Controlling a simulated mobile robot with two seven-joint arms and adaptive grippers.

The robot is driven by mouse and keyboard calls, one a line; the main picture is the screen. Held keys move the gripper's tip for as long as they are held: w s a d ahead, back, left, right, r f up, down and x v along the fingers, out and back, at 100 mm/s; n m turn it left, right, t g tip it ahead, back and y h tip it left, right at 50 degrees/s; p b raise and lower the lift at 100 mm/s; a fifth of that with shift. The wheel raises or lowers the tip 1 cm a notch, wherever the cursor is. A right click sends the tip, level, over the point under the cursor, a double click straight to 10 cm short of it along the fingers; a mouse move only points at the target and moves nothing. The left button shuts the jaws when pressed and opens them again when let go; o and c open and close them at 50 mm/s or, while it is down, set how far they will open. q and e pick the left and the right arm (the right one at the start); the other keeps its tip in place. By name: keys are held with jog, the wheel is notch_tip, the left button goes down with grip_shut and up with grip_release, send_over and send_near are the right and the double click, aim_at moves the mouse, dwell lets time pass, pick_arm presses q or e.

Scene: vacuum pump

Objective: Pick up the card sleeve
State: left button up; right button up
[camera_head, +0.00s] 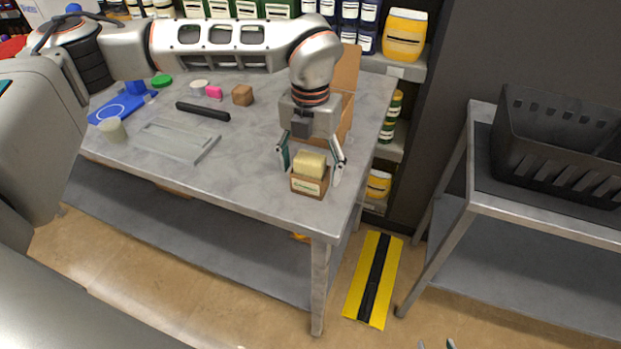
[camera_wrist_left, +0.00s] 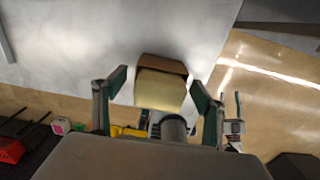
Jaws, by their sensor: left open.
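A small brown box-like sleeve (camera_head: 309,185) with a pale label stands upright at the table's near right corner. A pale yellow block (camera_head: 311,163) sticks out of its top. I take this to be the card sleeve. My left gripper (camera_head: 311,162) points down over it, open, with one finger on each side. In the left wrist view the brown sleeve (camera_wrist_left: 163,62) and yellow block (camera_wrist_left: 160,90) lie between the spread fingers (camera_wrist_left: 158,90); I cannot tell whether they touch. Only two separated fingertips of my right gripper (camera_head: 436,344) show at the bottom edge, with nothing seen between them.
A tan open box (camera_head: 347,75) stands behind my gripper. A black crate (camera_head: 555,135) sits on the right-hand rack.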

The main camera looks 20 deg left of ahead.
pick_arm(q)
jog(key=shift+f, duration=1.45)
jog(key=c, duration=1.2)
jog(key=shift+r, duration=0.15)
